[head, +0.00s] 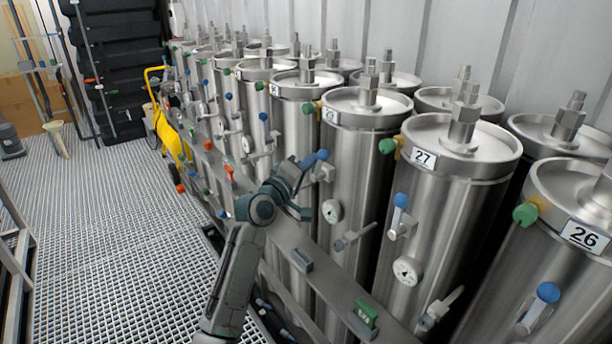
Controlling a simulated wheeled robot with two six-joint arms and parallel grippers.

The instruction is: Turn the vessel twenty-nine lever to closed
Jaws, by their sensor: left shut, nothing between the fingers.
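My right gripper is not in view.
Vessel 27 (437,215) and vessel 26 (530,265) stand to the right, each with a blue-ended lever. A pressure gauge (332,211) is below the lever. A grey rail (330,285) runs in front.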

